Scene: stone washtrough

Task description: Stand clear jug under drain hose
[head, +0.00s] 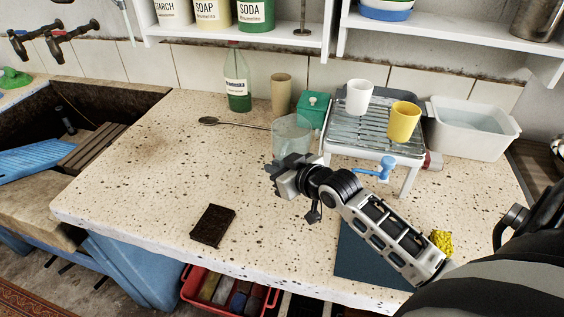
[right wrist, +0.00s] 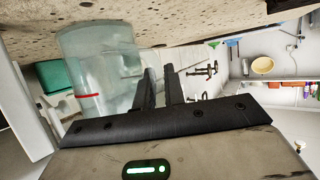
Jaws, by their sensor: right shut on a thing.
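The clear jug (head: 291,138) is at the middle of the counter, left of the white drying rack (head: 345,152). It also shows in the right wrist view (right wrist: 105,65), with a red line on its side. My right gripper (head: 277,172) is at the jug's near side, shut on it; its fingers (right wrist: 160,88) are beside the jug's body, and the exact grip is hard to see. A blue tap-like piece (head: 386,166) sticks out at the rack's front; I cannot tell whether it is the drain hose. My left gripper is not in view.
A white cup (head: 359,97) and yellow cup (head: 404,115) stand on the rack. A green box (head: 313,109), tan cylinder (head: 282,93) and green bottle (head: 237,82) stand behind the jug. A dark brown block (head: 213,226) lies in front. The left counter is mostly clear.

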